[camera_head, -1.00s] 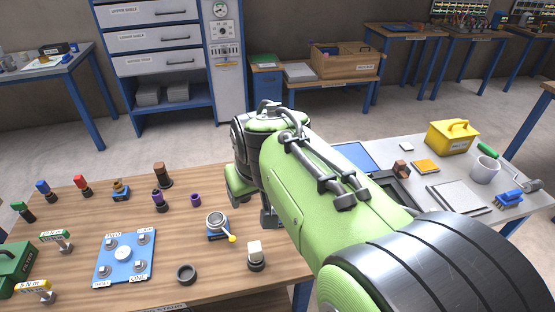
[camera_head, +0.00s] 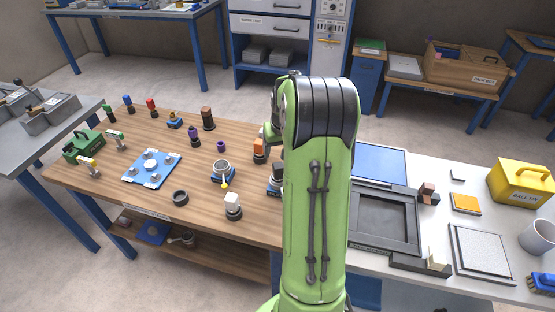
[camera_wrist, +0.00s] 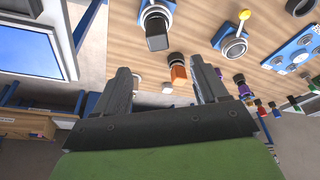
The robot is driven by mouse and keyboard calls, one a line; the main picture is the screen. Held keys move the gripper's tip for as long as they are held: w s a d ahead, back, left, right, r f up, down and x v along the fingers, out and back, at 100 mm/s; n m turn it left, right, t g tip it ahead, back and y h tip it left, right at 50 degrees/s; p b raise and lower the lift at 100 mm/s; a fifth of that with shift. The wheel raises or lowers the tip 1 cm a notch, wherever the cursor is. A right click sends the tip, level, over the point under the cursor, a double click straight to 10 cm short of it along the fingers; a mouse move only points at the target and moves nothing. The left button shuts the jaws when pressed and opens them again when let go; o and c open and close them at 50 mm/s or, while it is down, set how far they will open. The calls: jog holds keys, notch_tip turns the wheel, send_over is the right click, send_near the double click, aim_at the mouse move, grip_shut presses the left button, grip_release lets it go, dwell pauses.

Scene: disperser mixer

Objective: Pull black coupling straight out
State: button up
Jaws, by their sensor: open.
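A dark, black-topped part that looks like the black coupling (camera_wrist: 157,41) sits in a grey and blue holder (camera_wrist: 152,12) on the wooden table in the wrist view. In the head view the blue holder (camera_head: 274,191) shows at the left edge of my arm, which partly covers it. My gripper (camera_wrist: 160,66) is open and empty, its two fingers apart. In the wrist view the coupling appears beyond the fingertips, and no contact shows. In the head view my arm hides the gripper.
An orange-topped part (camera_head: 259,150) stands close to the holder; a ring fixture with a yellow knob (camera_head: 222,172) is left of it. A white-topped part (camera_head: 233,205) stands near the front edge. A black tray (camera_head: 385,222) lies on the grey table at right.

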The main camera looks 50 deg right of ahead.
aim_at(279, 165)
jog(key=b+x, duration=0.1)
jog(key=x, duration=1.2)
jog(key=shift+d, duration=0.2)
jog(key=c, duration=1.3)
jog(key=shift+r+p, duration=1.85)
jog(key=shift+r, duration=1.15)
jog(key=shift+r+p, duration=1.25)
jog(key=shift+r, duration=0.75)
